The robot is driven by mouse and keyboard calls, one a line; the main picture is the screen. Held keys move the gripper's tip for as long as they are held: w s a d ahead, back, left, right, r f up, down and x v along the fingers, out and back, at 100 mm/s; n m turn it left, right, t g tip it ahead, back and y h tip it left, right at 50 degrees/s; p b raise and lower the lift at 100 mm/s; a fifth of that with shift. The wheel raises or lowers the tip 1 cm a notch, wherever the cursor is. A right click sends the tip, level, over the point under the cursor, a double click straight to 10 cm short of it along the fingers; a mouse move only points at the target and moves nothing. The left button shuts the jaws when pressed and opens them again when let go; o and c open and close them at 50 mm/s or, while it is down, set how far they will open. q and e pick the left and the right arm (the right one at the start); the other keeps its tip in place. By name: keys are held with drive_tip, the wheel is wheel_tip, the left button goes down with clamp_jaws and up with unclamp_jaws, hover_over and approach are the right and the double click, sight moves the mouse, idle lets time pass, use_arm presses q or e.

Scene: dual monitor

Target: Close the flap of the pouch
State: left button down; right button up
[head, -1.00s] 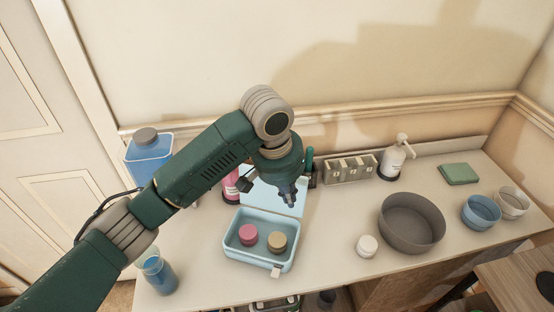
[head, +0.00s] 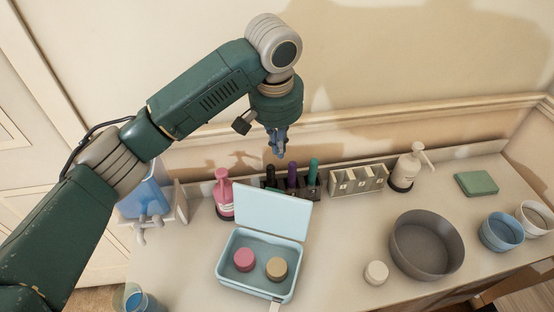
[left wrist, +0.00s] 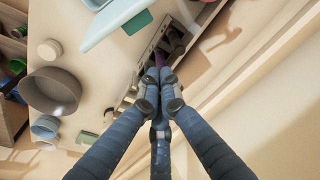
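The pouch is a light blue, box-like case (head: 226,268) on the counter, with a pink round item (head: 244,259) and a tan round item (head: 277,268) inside. Its flap (head: 270,212) stands open at the back edge, tilted up. A pale tab (head: 274,306) shows at the front edge. My left gripper (head: 279,154) hangs in the air above and behind the flap, apart from it, pointing down. In the left wrist view its fingers (left wrist: 161,78) come together at the tips with nothing held. The flap also shows at the top of that view (left wrist: 112,18). My right gripper is out of view.
Behind the flap stand a pink pump bottle (head: 223,194), a holder with dark, purple and teal bottles (head: 291,185) and a grey rack (head: 357,181). A white jar (head: 376,272) and a grey bowl (head: 427,244) stand to the right.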

sight(272, 209)
use_arm(q)
wheel_tip(272, 209, down, 10)
drive_tip(key=w+p, duration=0.2)
drive_tip(key=s, duration=0.1)
drive_tip(key=s+p, duration=0.1)
drive_tip(key=s+r+p, duration=0.1)
drive_tip(key=s, duration=0.1)
drive_tip(key=shift+a, duration=0.3)
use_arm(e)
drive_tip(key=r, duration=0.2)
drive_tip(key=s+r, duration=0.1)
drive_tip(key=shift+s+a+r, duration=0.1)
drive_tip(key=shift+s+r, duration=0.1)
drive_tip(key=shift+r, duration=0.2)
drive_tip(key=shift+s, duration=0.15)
